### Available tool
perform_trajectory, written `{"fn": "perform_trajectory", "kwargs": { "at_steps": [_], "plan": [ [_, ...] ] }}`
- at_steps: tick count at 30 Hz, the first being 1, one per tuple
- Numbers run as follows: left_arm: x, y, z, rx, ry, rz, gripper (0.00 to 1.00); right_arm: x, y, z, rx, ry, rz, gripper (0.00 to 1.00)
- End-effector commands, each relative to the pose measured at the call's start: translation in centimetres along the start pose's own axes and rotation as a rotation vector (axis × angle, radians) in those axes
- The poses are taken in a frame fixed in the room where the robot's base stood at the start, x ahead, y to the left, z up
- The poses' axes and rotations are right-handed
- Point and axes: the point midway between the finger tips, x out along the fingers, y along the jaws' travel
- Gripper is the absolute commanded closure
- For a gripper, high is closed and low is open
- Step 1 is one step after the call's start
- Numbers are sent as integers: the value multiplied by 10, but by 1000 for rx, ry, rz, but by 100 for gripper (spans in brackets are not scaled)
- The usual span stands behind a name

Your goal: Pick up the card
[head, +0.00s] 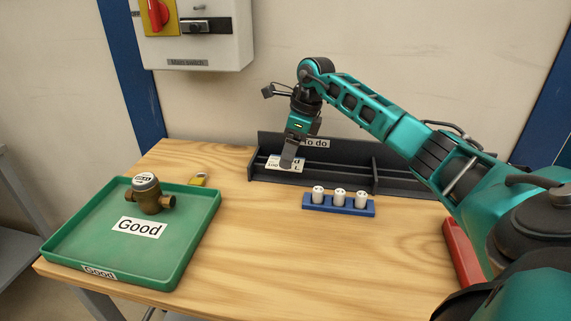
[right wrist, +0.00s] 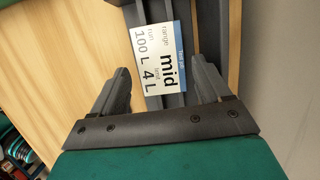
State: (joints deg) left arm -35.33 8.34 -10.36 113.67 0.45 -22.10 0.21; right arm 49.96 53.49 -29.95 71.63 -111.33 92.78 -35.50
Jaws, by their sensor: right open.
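The card (head: 276,162) is white with black text and stands in the dark "To do" rack (head: 340,176) at the back of the table. In the right wrist view the card (right wrist: 160,55) has a blue strip and reads "mid", "100 L", "4 L". My right gripper (head: 288,163) is over the card and hides part of it in the head view. In the right wrist view my right gripper (right wrist: 163,80) is open, its fingers apart on either side of the card's lower part. Whether they touch it I cannot tell. My left gripper is not in view.
A green "Good" tray (head: 85,235) holds a brass meter (head: 148,195) at the left. A blue holder (head: 338,207) with three white cylinders stands before the rack. A red object (head: 461,252) is at right. The front middle is clear.

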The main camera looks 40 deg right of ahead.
Motion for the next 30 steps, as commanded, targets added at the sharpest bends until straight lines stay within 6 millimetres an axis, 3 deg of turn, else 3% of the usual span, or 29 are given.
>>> {"fn": "perform_trajectory", "kwargs": {
  "at_steps": [3, 9, 23, 30],
  "plan": [
    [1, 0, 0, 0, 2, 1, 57, 14, 0, 0, 1, -1, 0, 23],
    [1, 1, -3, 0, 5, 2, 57, 15, 0, 0, 0, -1, -2, 23],
    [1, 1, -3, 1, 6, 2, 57, 14, 0, 0, 0, 0, -1, 66],
    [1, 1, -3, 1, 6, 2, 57, 13, 0, 0, 0, 0, -2, 66]
  ]
}}
